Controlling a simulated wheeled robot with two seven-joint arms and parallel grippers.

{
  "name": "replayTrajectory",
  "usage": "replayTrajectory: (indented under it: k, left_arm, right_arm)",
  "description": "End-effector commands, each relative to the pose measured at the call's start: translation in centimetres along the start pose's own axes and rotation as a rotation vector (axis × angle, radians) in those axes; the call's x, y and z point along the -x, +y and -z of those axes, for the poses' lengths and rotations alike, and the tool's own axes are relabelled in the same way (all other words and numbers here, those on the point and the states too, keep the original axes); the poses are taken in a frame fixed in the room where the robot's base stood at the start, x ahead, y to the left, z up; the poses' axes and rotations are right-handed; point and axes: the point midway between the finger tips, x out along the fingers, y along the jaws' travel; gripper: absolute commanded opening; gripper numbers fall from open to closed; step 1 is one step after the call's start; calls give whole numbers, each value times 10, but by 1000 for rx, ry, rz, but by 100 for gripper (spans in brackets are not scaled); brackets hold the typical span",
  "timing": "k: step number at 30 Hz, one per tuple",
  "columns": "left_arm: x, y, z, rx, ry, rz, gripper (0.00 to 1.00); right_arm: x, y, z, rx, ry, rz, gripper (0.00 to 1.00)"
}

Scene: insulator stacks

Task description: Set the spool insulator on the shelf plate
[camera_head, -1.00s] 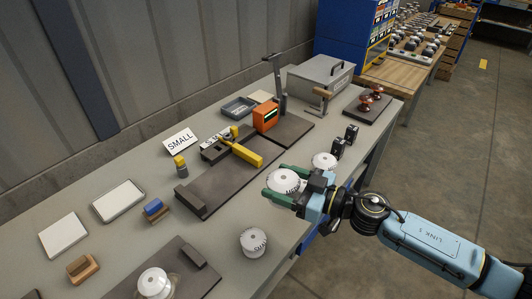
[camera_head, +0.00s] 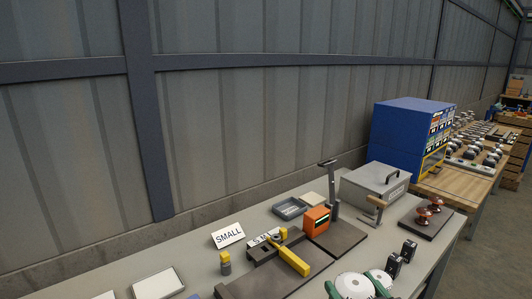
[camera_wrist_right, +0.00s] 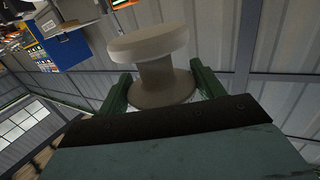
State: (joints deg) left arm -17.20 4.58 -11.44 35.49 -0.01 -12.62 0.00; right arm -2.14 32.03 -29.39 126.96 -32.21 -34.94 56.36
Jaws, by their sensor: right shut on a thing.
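My right gripper (camera_head: 354,288) is at the bottom edge of the head view, its green fingers either side of a pale round insulator. In the right wrist view the gripper (camera_wrist_right: 158,92) is shut on the spool insulator (camera_wrist_right: 152,45), a pale grey spool with two wide flanges and a narrower waist. Its top (camera_head: 354,284) shows as a white disc in the head view. Whether it touches anything below is hidden. I cannot tell for sure which surface is the shelf plate. My left gripper is out of view.
A dark plate (camera_head: 345,237) bears an orange device (camera_head: 316,221). A yellow-handled tool (camera_head: 290,260), a SMALL sign (camera_head: 228,235), a grey toolbox (camera_head: 375,187) and black blocks (camera_head: 408,250) stand on the bench. A blue cabinet (camera_head: 400,137) stands behind. The wall borders the bench.

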Motion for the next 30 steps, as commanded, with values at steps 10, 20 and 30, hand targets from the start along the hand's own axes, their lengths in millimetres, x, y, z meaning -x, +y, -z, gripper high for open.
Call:
replayTrajectory:
  k: [10, 20, 30]
  left_arm:
    - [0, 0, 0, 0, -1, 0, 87]
    - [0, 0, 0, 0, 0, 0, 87]
    - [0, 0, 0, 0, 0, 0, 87]
  right_arm:
    - [26, 29, -7, -11, 5, -213, 32]
    - [26, 30, -6, -5, 9, -212, 32]
    - [-7, -4, 4, 25, 7, 60, 32]
